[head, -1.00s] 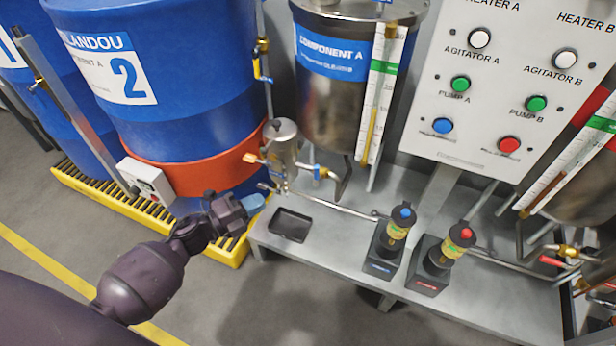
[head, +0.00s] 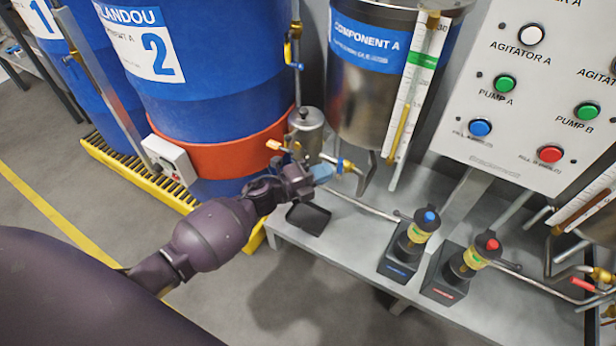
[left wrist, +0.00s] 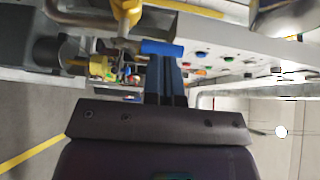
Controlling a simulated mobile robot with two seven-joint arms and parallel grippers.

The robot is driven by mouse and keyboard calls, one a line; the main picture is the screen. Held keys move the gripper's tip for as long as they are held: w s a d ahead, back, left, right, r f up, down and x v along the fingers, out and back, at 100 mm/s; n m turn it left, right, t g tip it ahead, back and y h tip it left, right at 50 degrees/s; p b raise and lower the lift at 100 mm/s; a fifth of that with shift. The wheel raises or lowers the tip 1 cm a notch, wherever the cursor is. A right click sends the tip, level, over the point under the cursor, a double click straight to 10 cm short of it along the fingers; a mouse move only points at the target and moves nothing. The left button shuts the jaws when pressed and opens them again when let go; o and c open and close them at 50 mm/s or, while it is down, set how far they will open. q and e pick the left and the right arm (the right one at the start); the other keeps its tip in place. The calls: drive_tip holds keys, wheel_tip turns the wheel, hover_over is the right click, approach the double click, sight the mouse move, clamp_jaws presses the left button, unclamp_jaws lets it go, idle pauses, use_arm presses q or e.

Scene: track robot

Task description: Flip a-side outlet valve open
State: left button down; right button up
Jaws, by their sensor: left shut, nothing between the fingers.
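The A-side outlet valve (head: 345,166) is a brass fitting with a blue handle, below the steel Component A tank (head: 365,95). My left gripper (head: 322,173) is shut and empty, its pale blue fingertips just left of the valve. In the left wrist view the shut fingers (left wrist: 165,80) point at a bright blue bar (left wrist: 162,48), which looks like the valve handle. A brass fitting (left wrist: 126,12) shows beyond it. The fingertips look very close to the bar; I cannot tell whether they touch. The fingers partly hide the valve. My right gripper is not in view.
A small steel canister (head: 306,135) and a thin pipe stand close by. A black tray (head: 308,218) lies on the grey bench (head: 345,250) below the gripper. Two pumps (head: 410,245) and a button panel (head: 520,120) are to the right. Blue drums (head: 205,100) stand left.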

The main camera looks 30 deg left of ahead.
use_arm(q)
drive_tip(key=shift+x, duration=0.8)
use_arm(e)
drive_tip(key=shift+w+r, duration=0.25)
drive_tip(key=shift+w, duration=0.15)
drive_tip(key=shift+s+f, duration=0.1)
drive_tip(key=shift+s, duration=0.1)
use_arm(q)
drive_tip(key=shift+d+r, duration=0.1)
drive_tip(key=shift+d, duration=0.05)
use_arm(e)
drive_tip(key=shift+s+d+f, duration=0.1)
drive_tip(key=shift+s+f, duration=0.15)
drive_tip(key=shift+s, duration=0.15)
